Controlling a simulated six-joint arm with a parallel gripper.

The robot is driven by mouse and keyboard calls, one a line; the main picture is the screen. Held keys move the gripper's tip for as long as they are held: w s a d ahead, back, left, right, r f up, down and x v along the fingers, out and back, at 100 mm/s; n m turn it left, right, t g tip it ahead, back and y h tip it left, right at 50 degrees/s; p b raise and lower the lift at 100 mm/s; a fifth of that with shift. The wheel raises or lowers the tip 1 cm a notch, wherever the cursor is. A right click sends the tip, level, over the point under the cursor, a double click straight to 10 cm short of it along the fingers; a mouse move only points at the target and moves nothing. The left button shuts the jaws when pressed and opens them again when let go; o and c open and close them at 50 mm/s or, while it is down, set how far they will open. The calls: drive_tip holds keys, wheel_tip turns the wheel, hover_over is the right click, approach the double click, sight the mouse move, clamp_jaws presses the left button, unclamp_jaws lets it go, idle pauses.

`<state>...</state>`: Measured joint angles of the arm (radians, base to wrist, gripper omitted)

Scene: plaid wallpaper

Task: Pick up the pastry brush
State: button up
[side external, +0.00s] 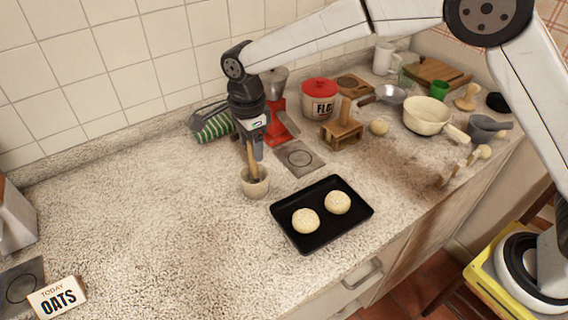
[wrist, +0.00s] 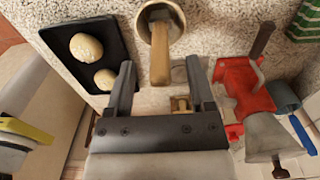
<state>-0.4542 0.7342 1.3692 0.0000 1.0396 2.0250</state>
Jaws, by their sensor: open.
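The pastry brush stands in a small cream cup, its wooden handle (side external: 252,162) pointing up and the rest hidden inside the cup (side external: 256,190). In the wrist view, the brush handle (wrist: 160,62) rises from the cup (wrist: 144,21) towards me. My gripper (side external: 254,150) is above the cup, pointing down. The wrist view shows my gripper (wrist: 160,68) open, with one finger on each side of the handle and a visible gap to both.
A black tray (side external: 334,236) with two buns lies to the right of the cup. A red grinder (side external: 281,124) and a green striped cloth (side external: 214,127) stand behind. A flour tin (side external: 320,98) and several kitchen items fill the back right. The counter's left front is mostly clear.

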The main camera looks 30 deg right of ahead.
sight(253, 166)
drive_tip(key=shift+f, duration=1.1)
clamp_jaws()
